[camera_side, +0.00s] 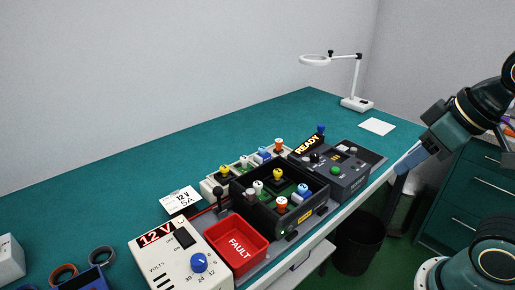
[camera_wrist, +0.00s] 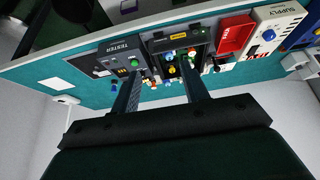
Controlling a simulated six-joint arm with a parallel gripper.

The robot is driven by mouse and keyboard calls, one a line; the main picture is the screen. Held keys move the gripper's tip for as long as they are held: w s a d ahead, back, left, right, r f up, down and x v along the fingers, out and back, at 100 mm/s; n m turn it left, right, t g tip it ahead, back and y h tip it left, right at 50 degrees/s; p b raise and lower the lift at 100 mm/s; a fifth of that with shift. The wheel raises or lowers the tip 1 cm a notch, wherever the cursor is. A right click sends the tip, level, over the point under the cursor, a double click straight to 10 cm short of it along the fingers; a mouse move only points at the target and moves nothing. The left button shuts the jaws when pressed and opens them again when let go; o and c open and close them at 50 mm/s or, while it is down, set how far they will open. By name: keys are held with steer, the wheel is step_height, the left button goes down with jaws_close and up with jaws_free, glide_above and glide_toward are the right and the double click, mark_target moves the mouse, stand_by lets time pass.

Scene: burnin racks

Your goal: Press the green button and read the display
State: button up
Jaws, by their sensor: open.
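The dark tester box (camera_side: 350,181) stands near the front edge of the teal bench, right of the black socket box. A green button (camera_side: 337,170) is on its top; it also shows in the wrist view (camera_wrist: 134,62). The lit display (camera_side: 308,144) at the tester's back reads "READY" in orange letters. My gripper (camera_side: 405,164) is off the bench's front edge, to the right of the tester and apart from it. In the wrist view my gripper (camera_wrist: 160,66) has its two fingers spread with nothing held between them.
A black box (camera_side: 262,211) with coloured parts in sockets sits left of the tester. Further left are a red FAULT tray (camera_side: 262,240) and a supply (camera_side: 165,262) showing "12 V". A magnifier lamp (camera_side: 356,103) and white paper (camera_side: 377,127) are behind.

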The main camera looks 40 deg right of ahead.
jaws_close()
stand_by(1.5)
